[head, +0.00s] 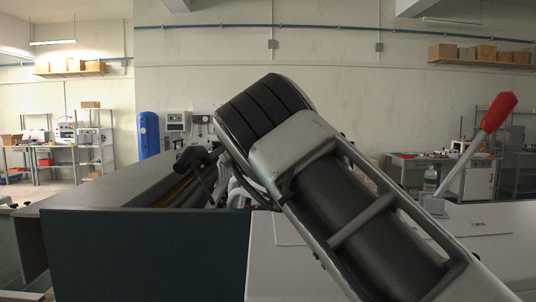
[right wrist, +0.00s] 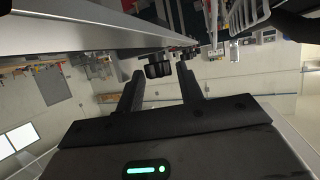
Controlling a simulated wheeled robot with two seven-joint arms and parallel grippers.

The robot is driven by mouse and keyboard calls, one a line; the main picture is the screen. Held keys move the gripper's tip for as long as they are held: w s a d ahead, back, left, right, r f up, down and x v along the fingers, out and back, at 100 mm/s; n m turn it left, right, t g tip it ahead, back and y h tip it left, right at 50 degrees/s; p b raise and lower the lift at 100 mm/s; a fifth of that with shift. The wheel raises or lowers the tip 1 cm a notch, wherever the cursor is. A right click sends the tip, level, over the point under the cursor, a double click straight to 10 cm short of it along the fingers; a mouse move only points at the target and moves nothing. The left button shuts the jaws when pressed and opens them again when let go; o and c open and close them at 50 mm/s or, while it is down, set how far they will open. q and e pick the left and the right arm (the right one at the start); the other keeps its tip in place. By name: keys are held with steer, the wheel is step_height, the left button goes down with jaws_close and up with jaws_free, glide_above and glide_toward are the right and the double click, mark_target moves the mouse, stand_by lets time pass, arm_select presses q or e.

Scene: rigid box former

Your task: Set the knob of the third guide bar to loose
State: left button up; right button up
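In the right wrist view, my right gripper (right wrist: 160,70) is open, its two dark fingers apart. A round black knob (right wrist: 158,66) shows between the fingertips, with a gap on each side. I cannot tell how deep it sits between them. More black knobs (right wrist: 185,54) follow farther along a long grey metal rail (right wrist: 90,20). I cannot tell which knob belongs to the third guide bar, nor whether any is loose or tight. In the head view, my arm hides most of the machine's middle, including the guide bars. My left gripper is not in view.
In the head view, a dark machine panel (head: 150,255) stands left of my arm. White wire racks (right wrist: 246,14) show near the gripper in the wrist view.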

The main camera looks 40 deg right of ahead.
steer(key=c, duration=0.7)
steer(key=n+t+y, duration=0.2)
steer(key=n+t, duration=0.1)
steer(key=shift+s+d, duration=0.15)
steer(key=shift+s, duration=0.05)
steer(key=o, duration=0.7)
